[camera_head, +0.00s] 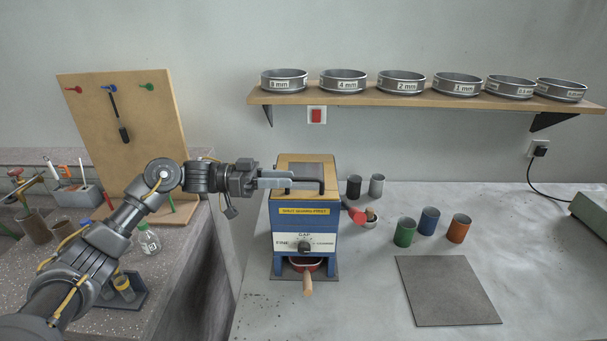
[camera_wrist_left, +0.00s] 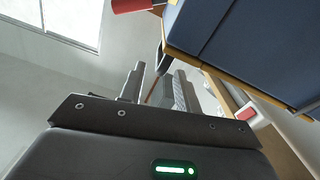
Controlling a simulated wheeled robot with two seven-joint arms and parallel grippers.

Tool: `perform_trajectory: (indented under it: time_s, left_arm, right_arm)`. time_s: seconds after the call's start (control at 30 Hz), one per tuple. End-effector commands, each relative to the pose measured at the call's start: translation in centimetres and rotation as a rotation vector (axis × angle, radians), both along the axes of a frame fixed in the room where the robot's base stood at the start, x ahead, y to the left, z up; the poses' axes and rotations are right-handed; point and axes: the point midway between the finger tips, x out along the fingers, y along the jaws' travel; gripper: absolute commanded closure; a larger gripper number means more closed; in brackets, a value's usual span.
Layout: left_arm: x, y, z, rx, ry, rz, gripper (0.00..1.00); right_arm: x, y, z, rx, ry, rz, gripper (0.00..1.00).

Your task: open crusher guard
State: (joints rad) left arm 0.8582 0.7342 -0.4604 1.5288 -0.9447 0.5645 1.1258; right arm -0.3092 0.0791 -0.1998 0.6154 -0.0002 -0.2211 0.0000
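The crusher (camera_head: 306,225) is a blue box with a wooden top, a yellow label and a gap knob, standing on the bench. Its grey guard (camera_head: 306,171) lies flat on top, with a dark bar handle (camera_head: 312,187) along the front edge. My left gripper (camera_head: 291,180) comes in from the left, its fingertips at the left end of the handle. In the left wrist view, the fingers (camera_wrist_left: 160,88) stand apart, with a dark piece near the gap; contact is unclear. The crusher's blue side (camera_wrist_left: 245,45) is close by. My right gripper is not in view.
A red grip (camera_head: 354,213) sticks out at the crusher's right. Several cups, including a green one (camera_head: 404,232), stand to the right behind a grey mat (camera_head: 447,290). A pegboard (camera_head: 150,120) stands behind my left arm. A shelf (camera_head: 420,97) with sieves hangs above.

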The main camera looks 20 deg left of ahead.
Motion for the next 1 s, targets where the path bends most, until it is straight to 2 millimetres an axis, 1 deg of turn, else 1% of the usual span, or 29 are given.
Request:
perform_trajectory:
  time_s: [0.03,0.1,0.2,0.3,0.47,0.7,0.73,0.97,1.0]
  left_arm:
    - [0.2,-0.9,0.3,-0.002,0.001,-0.002,0.67]
    - [0.5,-2.1,0.3,-0.001,0.001,0.000,0.67]
    - [0.8,-3.4,0.2,-0.001,0.002,0.001,0.67]
    - [1.1,-4.4,0.1,-0.001,0.002,0.003,0.67]
    - [1.3,-5.1,0.0,0.001,0.001,0.005,0.67]
    - [1.3,-5.1,-0.1,0.001,0.000,0.005,0.67]
    - [1.3,-5.1,-0.1,0.001,0.000,0.005,0.69]
    - [1.3,-5.1,-0.1,0.001,0.000,0.005,0.99]
    - [1.3,-5.1,-0.1,0.001,0.000,0.005,1.00]
  right_arm:
    - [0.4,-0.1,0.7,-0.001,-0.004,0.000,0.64]
    - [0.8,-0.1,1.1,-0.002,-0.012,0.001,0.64]
    - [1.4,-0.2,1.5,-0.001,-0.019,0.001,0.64]
    - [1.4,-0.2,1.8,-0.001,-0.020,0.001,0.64]
    - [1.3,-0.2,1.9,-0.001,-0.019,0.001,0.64]
    - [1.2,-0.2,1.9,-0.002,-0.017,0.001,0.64]
    - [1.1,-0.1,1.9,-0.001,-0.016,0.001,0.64]
    - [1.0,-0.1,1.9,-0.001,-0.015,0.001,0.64]
    - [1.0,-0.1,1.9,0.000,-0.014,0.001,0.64]
